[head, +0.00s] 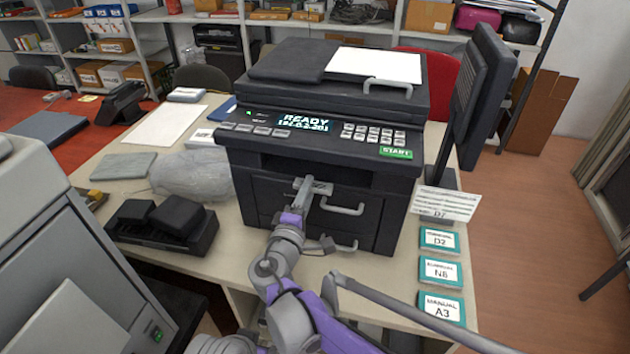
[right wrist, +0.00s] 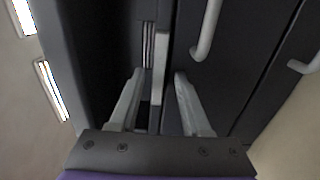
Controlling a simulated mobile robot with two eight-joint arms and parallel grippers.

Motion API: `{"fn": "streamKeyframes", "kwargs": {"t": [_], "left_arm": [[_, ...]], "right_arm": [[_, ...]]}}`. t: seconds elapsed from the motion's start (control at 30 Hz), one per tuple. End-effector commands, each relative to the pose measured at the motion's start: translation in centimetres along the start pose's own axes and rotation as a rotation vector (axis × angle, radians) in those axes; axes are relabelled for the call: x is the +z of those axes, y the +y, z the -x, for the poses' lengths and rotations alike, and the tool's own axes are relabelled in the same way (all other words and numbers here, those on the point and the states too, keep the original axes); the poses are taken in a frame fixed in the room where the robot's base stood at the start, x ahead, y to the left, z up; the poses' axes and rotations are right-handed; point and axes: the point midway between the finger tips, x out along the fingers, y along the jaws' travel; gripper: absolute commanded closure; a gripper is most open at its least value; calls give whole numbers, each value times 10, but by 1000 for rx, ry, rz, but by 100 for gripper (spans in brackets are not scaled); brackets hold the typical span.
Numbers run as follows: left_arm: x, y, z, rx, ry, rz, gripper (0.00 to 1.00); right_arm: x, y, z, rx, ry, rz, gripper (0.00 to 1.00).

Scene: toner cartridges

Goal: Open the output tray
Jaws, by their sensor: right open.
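The dark printer (head: 300,205) stands on the desk in the middle of the head view. My right gripper (head: 313,187) is at its front, just below the control panel, and partly covers the upper front. In the right wrist view my right gripper (right wrist: 158,85) is open. A pale upright bar (right wrist: 160,60) at a dark recess stands between its two fingers, with a gap visible on each side. It looks like the output tray's handle, but I cannot be sure. The tray itself is not clearly visible. My left gripper is not in view.
Two lower front handles (head: 345,208) (head: 344,247) stick out below my gripper. A dark monitor (head: 484,90) stands right of the printer. Manual cards (head: 440,271) lie at the desk's right edge. A black tray (head: 165,235) and a grey machine (head: 55,250) are at left.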

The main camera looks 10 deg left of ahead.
Motion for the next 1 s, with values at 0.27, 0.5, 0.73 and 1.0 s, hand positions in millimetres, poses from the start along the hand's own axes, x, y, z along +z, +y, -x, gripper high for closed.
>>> {"fn": "streamKeyframes", "kwargs": {"t": [0.27,0.5,0.73,1.0], "left_arm": [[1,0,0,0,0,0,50],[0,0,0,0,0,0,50],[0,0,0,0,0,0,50],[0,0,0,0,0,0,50]], "right_arm": [[-1,0,0,0,1,0,52],[-1,0,0,0,1,0,85],[-1,0,0,0,1,0,100],[0,0,0,0,0,0,100]]}}
